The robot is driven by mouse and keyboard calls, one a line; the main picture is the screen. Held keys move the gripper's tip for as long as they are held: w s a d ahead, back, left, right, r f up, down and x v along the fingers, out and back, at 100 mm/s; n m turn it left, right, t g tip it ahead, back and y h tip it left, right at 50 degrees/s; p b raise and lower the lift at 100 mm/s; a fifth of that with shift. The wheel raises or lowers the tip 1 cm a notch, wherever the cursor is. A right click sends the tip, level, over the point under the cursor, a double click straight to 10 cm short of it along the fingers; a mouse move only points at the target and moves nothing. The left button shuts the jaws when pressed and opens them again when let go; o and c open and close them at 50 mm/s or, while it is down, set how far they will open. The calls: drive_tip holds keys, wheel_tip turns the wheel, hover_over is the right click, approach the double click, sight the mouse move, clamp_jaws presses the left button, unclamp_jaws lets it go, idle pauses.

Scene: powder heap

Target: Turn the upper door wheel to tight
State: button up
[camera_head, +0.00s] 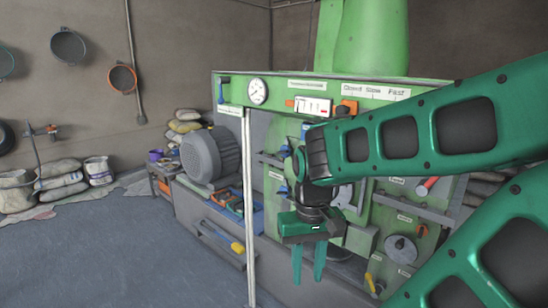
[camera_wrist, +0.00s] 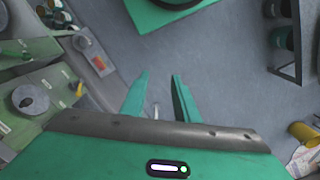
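The green machine front (camera_head: 385,215) carries two round grey fittings. The upper one, a pale wheel-like part (camera_head: 345,196), is mostly hidden behind my arm and wrist. The lower one is a grey disc with a hub (camera_head: 400,248) to the right. My gripper (camera_head: 308,278) hangs in front of the machine with its green fingers pointing down, apart and empty. In the wrist view, my gripper (camera_wrist: 160,77) has a clear gap over the floor. A dark round disc (camera_wrist: 30,98) on a green panel shows at the left there; I cannot tell which fitting it is.
A white post (camera_head: 249,200) stands left of my gripper. Sacks (camera_head: 60,178) rest at the far left. The floor (camera_head: 110,250) in the left foreground is clear.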

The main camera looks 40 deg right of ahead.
drive_tip(key=w+d+f+n+g+h, duration=0.15)
drive_tip(key=w+d+h, duration=0.25)
drive_tip(key=w+d, duration=1.25)
drive_tip(key=n+t+h, duration=0.3)
drive_tip(key=n+h, duration=0.7)
drive_tip(key=h, duration=0.4)
approach(281, 153)
drive_tip(key=d, duration=0.8)
drive_tip(key=shift+w+f, duration=0.1)
drive_tip(key=shift+w, duration=0.25)
drive_tip(key=shift+c, duration=0.7)
clamp_jaws()
